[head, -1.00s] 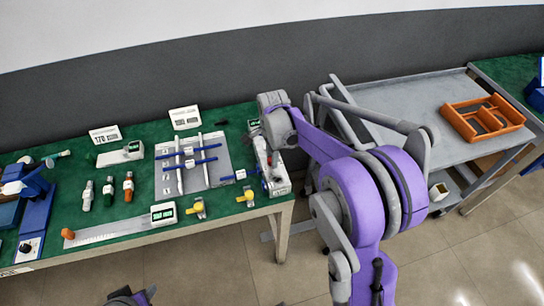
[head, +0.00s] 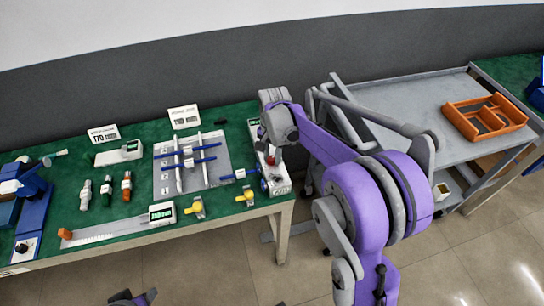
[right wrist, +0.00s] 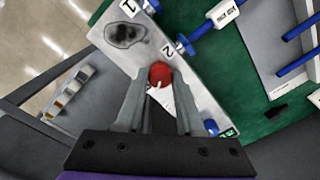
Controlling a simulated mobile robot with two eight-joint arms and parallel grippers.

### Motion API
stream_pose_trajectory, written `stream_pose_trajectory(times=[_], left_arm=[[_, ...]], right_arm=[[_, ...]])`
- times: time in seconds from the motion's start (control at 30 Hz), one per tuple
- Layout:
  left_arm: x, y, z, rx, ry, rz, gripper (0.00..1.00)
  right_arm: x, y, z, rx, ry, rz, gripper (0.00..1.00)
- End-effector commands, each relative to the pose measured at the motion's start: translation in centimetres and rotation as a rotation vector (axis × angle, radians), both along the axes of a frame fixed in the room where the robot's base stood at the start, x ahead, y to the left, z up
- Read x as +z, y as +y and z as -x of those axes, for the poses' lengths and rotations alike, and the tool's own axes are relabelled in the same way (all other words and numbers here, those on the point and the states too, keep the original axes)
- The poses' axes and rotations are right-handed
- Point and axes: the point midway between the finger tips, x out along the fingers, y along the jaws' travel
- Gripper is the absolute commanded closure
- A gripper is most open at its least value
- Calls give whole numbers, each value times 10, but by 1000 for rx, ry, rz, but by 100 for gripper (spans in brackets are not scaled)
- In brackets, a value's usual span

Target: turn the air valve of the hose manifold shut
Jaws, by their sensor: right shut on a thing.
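The hose manifold (head: 281,186) is a long pale block at the right end of the green table. In the right wrist view its pale face (right wrist: 186,60) carries the numbers 1 and 2, blue fittings and a round dark patch. The air valve's red knob (right wrist: 160,73) sits between the fingertips of my right gripper (right wrist: 158,80), which is shut on it. In the head view my right gripper (head: 272,148) reaches down over the manifold and partly hides it.
A grey panel (head: 217,153) with blue bars lies left of the manifold. Two yellow-handled valves (head: 195,208) stand near the table's front edge. A grey cart (head: 400,105) with an orange tray (head: 485,118) stands to the right.

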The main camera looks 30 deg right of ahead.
Motion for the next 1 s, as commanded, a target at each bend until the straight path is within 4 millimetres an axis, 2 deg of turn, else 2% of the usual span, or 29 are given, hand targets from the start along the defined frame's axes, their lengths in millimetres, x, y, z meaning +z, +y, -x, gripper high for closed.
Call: stream_pose_trajectory(times=[0.6, 1.0], left_arm=[[-9, 0, 2, 0, 4, 0, 50], [-11, 0, 2, 0, 5, 0, 50]], right_arm=[[0, 0, -1, 579, -1, 1, 100], [0, 0, -1, 868, -1, 2, 100]])
